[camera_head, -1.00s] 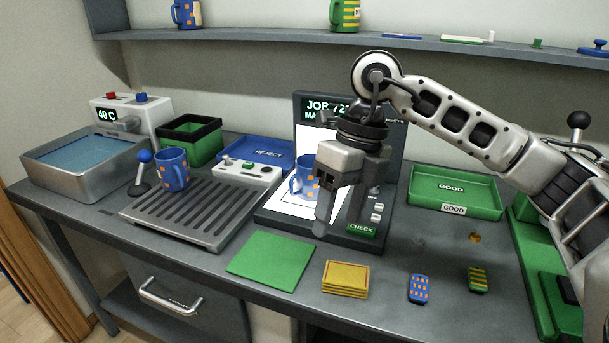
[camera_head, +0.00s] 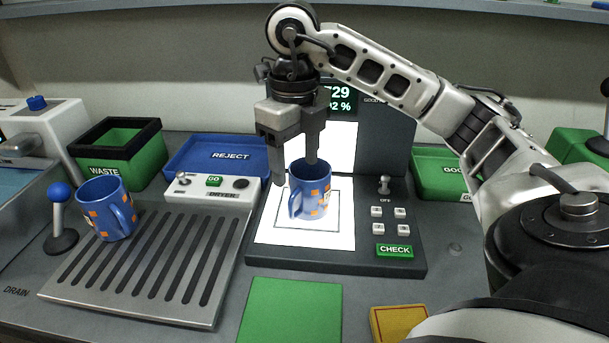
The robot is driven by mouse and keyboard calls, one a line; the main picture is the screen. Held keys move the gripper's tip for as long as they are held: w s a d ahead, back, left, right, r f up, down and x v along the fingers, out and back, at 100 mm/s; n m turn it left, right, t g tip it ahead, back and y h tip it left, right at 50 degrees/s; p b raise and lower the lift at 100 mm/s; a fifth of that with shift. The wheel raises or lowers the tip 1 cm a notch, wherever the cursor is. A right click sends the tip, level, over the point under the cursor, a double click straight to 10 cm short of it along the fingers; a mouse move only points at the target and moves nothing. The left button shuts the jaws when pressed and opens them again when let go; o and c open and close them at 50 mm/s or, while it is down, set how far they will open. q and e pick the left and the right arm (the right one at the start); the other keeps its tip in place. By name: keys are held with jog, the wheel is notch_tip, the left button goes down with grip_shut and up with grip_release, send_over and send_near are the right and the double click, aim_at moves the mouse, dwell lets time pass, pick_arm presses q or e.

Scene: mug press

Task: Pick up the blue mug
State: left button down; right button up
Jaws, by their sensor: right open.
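A blue mug with orange squares (camera_head: 314,200) stands upright on the white lit pad of the check station, its handle toward the lower left. My right gripper (camera_head: 294,172) is open and points down just above and behind the rim of the mug on the pad. One finger is left of that mug and the other is by its rim; I cannot tell whether they touch it. My left gripper is not in view.
The check station (camera_head: 398,262) has a switch and buttons right of the pad and an upright screen behind. A blue REJECT tray (camera_head: 200,148), a green-black WASTE bin (camera_head: 150,150) and a blue-knobbed lever (camera_head: 60,215) stand left. A green mat (camera_head: 290,312) lies in front.

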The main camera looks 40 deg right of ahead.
aim_at(295, 197)
notch_tip(295, 197, down, 10)
jog(key=shift+w+f+b, duration=0.1)
jog(key=shift+w+b, duration=0.05)
jog(key=shift+b, duration=0.25)
grip_shut()
